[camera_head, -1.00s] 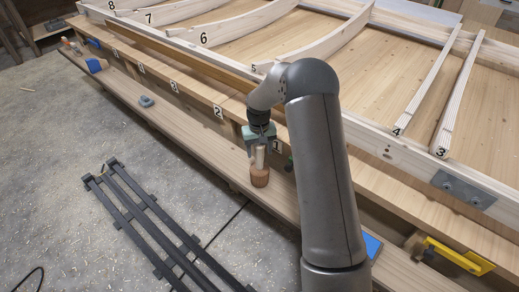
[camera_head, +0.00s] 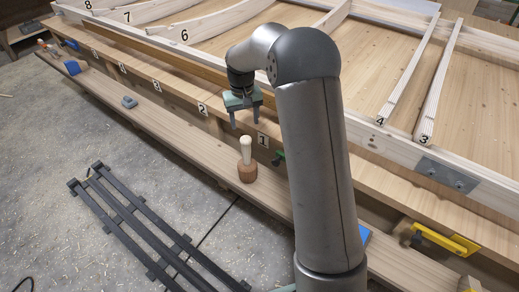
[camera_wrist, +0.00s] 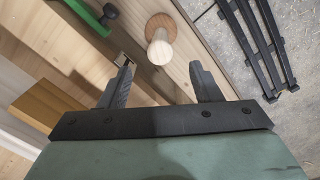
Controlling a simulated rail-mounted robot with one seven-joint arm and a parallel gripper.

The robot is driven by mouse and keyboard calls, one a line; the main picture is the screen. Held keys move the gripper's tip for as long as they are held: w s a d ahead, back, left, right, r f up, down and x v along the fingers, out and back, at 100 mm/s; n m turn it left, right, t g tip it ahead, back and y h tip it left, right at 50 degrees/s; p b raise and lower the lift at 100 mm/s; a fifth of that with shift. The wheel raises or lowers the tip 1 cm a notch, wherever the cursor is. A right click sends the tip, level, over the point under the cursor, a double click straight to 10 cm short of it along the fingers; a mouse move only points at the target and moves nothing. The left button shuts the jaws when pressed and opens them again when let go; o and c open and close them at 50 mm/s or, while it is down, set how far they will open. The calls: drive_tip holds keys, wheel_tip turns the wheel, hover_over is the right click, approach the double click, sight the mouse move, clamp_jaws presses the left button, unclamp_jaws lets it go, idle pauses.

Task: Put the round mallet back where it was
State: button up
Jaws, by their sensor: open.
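The round mallet (camera_head: 246,163) stands upright on the lower wooden shelf, its brown round head down and its pale handle pointing up. My gripper (camera_head: 246,125) is open and empty, above the mallet and clear of its handle. In the wrist view the mallet (camera_wrist: 160,40) shows from above, beyond the two open fingertips (camera_wrist: 160,78) and between their lines. Nothing is between the fingers.
The long shelf (camera_head: 190,140) runs along the workbench, whose front edge bears number labels. A green clamp (camera_head: 279,156) is just right of the mallet. A grey object (camera_head: 129,102) lies farther left. Black rails (camera_head: 130,220) lie on the floor.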

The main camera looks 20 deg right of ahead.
drive_tip(key=s+r, duration=0.4)
drive_tip(key=s, duration=0.6)
drive_tip(key=s+r, duration=0.4)
drive_tip(key=s, duration=0.5)
drive_tip(key=s+f, duration=0.2)
drive_tip(key=s, duration=1.5)
drive_tip(key=shift+d+f, duration=0.15)
drive_tip(key=shift+f, duration=0.15)
